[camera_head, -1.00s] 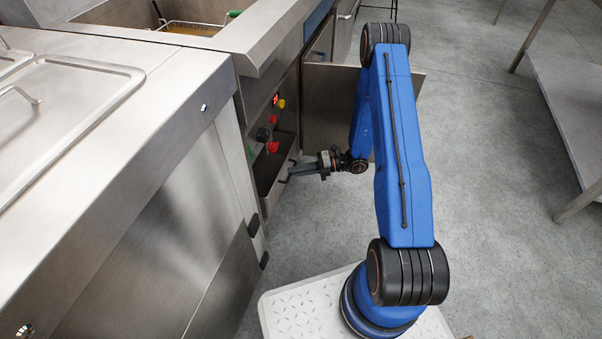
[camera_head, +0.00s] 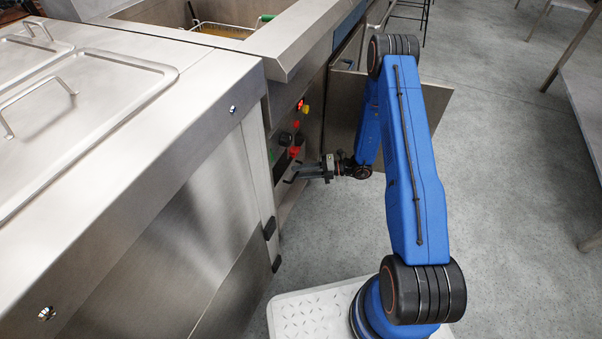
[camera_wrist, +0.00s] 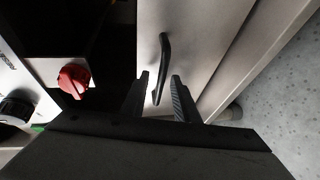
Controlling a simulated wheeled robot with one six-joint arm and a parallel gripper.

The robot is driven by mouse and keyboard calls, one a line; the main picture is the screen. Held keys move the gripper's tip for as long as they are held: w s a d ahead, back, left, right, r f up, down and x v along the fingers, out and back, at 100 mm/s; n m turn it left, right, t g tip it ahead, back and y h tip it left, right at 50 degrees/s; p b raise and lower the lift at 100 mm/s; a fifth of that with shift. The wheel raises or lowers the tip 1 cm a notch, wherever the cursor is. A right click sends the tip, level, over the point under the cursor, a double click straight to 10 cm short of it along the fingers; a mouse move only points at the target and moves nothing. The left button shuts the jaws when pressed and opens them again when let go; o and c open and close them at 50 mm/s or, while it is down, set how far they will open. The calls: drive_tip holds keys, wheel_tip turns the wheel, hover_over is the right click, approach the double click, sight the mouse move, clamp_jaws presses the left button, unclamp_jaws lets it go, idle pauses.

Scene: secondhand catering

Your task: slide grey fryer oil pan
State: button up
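In the wrist view, a light grey panel with a black bar handle (camera_wrist: 163,65) lies beside a dark open recess; it appears to be the front of the grey oil pan (camera_wrist: 188,40). My gripper (camera_wrist: 160,78) is open, its two dark fingers on either side of the handle's lower part. I cannot tell whether they touch it. In the head view my gripper (camera_head: 289,178) is low at the fryer front, below the knobs. The pan's body is hidden there.
The fryer's red knob (camera_wrist: 72,78) and black knob (camera_wrist: 17,107) sit beside the recess. An open metal door (camera_head: 349,105) stands just behind my arm. A steel counter (camera_head: 180,165) fills the left. Grey floor (camera_head: 490,220) is clear to the right.

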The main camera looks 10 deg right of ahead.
drive_tip(key=shift+d, duration=0.1)
drive_tip(key=v, duration=1.7)
drive_tip(key=shift+s+d+r, duration=0.1)
drive_tip(key=s+a+r+n+g+h, duration=0.2)
drive_tip(key=s+a+r+n, duration=0.15)
drive_tip(key=r+n, duration=0.5)
drive_tip(key=s+a+r+n+g+h, duration=0.25)
drive_tip(key=s+r+n, duration=0.25)
drive_tip(key=r, duration=0.6)
drive_tip(key=s+a+r+n+g+h, duration=0.1)
drive_tip(key=s+a+r+n+h, duration=0.1)
drive_tip(key=s+r+n, duration=0.45)
drive_tip(key=s+d+r+n+t+h, duration=0.2)
drive_tip(key=s+r+n+t+h, duration=0.1)
drive_tip(key=s+r+n, duration=0.6)
drive_tip(key=s+d+r+n+t+h, duration=0.1)
drive_tip(key=s+r+n+t+h, duration=0.2)
drive_tip(key=s+r+n+h, duration=0.3)
drive_tip(key=s+r+n, duration=0.3)
drive_tip(key=s+n, duration=0.1)
drive_tip(key=s, duration=0.1)
drive_tip(key=shift+d+t, duration=0.35)
drive_tip(key=shift+d, duration=0.05)
